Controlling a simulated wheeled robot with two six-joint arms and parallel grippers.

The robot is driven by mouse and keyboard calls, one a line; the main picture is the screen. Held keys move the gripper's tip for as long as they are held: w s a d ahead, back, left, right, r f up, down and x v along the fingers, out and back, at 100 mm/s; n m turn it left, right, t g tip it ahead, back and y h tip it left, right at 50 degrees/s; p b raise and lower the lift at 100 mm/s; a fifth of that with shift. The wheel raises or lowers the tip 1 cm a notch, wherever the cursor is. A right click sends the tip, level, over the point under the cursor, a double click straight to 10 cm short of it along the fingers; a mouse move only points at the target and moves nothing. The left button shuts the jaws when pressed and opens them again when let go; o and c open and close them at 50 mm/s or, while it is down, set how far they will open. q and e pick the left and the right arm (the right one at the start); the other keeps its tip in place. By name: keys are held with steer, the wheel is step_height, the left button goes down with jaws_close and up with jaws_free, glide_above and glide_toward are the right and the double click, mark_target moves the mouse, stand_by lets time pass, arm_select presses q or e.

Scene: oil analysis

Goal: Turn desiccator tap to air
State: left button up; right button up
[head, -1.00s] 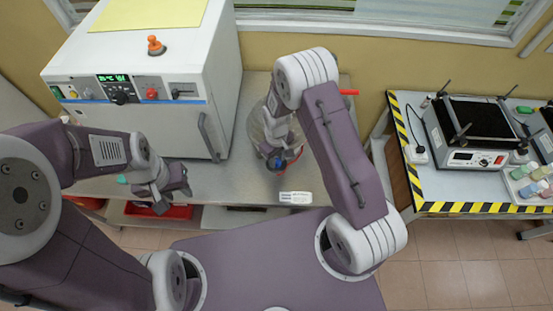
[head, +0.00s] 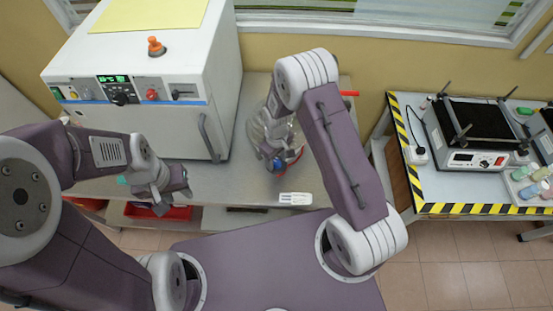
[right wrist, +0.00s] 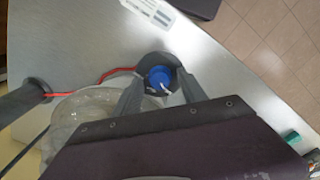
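The glass desiccator (head: 256,128) stands on the grey bench, partly hidden behind my right arm. In the right wrist view its clear rounded body (right wrist: 88,108) is at the lower left. The blue tap knob (right wrist: 158,77) sits on a dark round fitting, and a red tube runs left from it. The knob also shows in the head view (head: 277,164). My right gripper (right wrist: 158,88) has its fingers apart, one on each side of the knob; I cannot tell whether they touch it. My left gripper (head: 174,199) is open and empty over the bench's front edge, left of the desiccator.
A white oven (head: 150,60) stands left of the desiccator. A small white labelled item (head: 295,198) lies at the bench's front edge. A red tray (head: 165,212) is below the bench. A hotplate device (head: 478,130) and small bottles are on the right table.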

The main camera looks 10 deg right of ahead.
mark_target(277, 162)
step_height(277, 162, up, 9)
steer(key=b, duration=0.2)
stand_by(0.5)
steer(key=s+d+f+m+b, duration=0.1)
steer(key=s+d+m+b, duration=0.2)
steer(key=s, duration=0.3)
steer(key=s+d+f+m+t+b, duration=0.1)
steer(key=s+d+f+m+b, duration=0.1)
steer(key=s+b, duration=0.4)
steer(key=shift+s+d+m+b, duration=0.3)
steer(key=shift+s+d+m, duration=0.3)
steer(key=shift+s, duration=0.2)
